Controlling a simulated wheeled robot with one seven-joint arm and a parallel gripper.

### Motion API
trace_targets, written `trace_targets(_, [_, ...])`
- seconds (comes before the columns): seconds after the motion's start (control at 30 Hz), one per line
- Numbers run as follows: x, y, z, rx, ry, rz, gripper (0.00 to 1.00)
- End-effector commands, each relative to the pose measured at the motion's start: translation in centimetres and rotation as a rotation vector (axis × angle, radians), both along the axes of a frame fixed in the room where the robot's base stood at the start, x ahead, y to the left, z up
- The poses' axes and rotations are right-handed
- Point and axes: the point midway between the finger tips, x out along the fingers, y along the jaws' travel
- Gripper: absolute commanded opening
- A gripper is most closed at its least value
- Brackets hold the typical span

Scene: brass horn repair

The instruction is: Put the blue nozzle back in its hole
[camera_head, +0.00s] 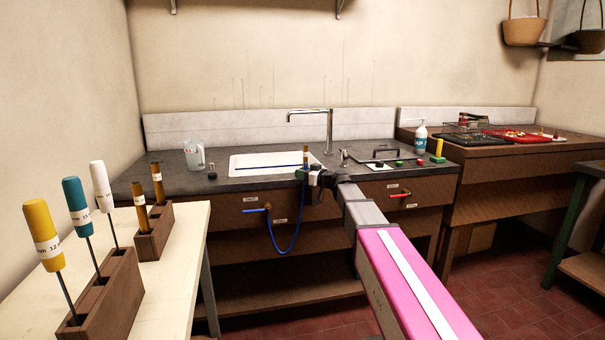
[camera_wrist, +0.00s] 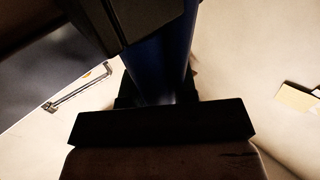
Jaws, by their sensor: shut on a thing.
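My gripper (camera_head: 308,176) is at the front edge of the dark counter, before the sink. In the wrist view the jaws (camera_wrist: 165,105) are closed around a dark blue cylinder, which I take as the blue nozzle (camera_wrist: 165,65). In the head view my gripper mostly hides it. A blue hose (camera_head: 290,250) hangs in a loop from the left tap fitting (camera_head: 265,208) up to my gripper. A thin blue line (camera_head: 262,168) crosses the sink to the left of my gripper. I cannot make out the nozzle's hole.
The white sink (camera_head: 245,159) and tall faucet (camera_head: 329,135) are behind my gripper. A clear jug (camera_head: 194,155) stands left on the counter. Small items and a spray bottle (camera_head: 421,137) stand to the right. Handled tools in wooden blocks (camera_head: 108,291) stand on the near left table.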

Motion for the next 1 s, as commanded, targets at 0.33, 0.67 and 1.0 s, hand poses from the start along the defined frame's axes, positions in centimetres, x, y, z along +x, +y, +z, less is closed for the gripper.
trace_targets(0.33, [0.0,0.0,-0.7,0.000,0.000,0.000,0.00])
trace_targets(0.67, [0.0,0.0,-1.4,0.001,-0.001,0.000,0.00])
trace_targets(1.0, [0.3,-0.1,-1.4,-0.001,0.000,-0.006,0.56])
